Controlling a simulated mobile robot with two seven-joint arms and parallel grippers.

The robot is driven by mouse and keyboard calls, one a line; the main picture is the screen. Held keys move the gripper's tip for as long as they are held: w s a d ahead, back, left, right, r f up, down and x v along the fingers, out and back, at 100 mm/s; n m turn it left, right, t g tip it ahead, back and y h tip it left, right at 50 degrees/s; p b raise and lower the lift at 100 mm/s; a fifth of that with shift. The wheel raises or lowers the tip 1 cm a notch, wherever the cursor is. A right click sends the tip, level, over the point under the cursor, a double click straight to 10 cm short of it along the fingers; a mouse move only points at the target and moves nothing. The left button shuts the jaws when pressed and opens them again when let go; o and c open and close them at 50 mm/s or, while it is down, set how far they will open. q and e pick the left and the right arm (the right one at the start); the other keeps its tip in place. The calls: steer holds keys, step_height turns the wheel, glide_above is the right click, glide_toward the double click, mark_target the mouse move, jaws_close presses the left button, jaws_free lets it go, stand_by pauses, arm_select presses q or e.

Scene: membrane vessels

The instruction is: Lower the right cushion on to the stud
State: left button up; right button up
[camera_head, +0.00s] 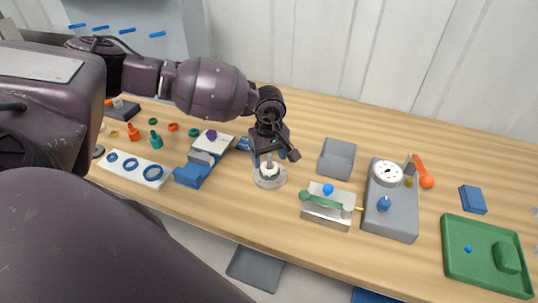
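My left gripper (268,160) points down above a round pale metal base (270,182) on the table. A small white piece (269,169) stands at the middle of that base, right under the fingertips. The fingertips and this piece are too small to tell whether they touch or whether the fingers are closed on it. I cannot tell which thing is the right cushion, and a stud under the white piece is not visible. My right gripper is not in view.
A silver block (326,214) with a green rod, a grey fixture (391,222) with a white dial, and an empty grey tray (337,158) stand to the right. A green tray (458,257) is far right. A blue fixture (194,173) and ring board (133,170) lie left.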

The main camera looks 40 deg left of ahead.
arm_select(q)
steer(key=shift+o, duration=0.9)
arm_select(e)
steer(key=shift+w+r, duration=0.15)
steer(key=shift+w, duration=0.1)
arm_select(q)
step_height(320, 180, up, 9)
steer(key=shift+r, duration=0.9)
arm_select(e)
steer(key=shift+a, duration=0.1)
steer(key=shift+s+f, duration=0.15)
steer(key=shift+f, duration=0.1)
